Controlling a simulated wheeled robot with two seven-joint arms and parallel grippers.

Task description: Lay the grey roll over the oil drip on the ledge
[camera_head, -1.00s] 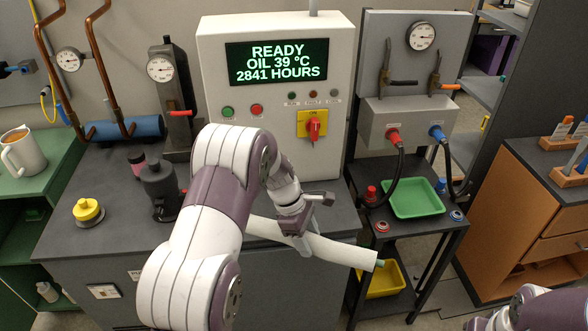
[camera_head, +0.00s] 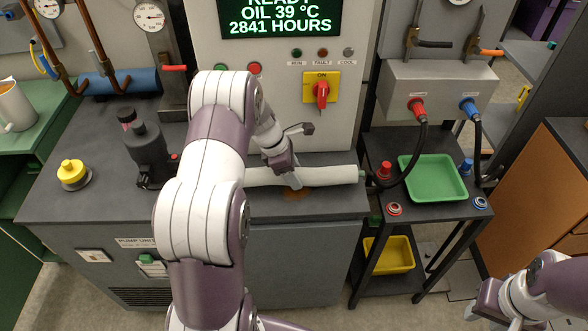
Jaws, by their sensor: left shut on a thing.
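The grey roll (camera_head: 328,176), pale and long, lies level left to right above or on the dark ledge (camera_head: 335,205) in front of the white control cabinet. My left gripper (camera_head: 292,182) is shut on it near its visible middle. My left arm hides the roll's left end. A brown oil drip (camera_head: 298,194) shows on the ledge just in front of the roll, below the fingers, partly covered. I cannot tell whether the roll touches the ledge. My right gripper (camera_head: 480,306) is low at the right, away from the ledge; its fingers are unclear.
A black pump part (camera_head: 148,155) and a yellow-topped cap (camera_head: 73,174) stand on the ledge's left side. Right of the ledge, a cart holds a green tray (camera_head: 434,178), with a yellow bin (camera_head: 388,255) below. A black hose (camera_head: 412,165) hangs close to the roll's right end.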

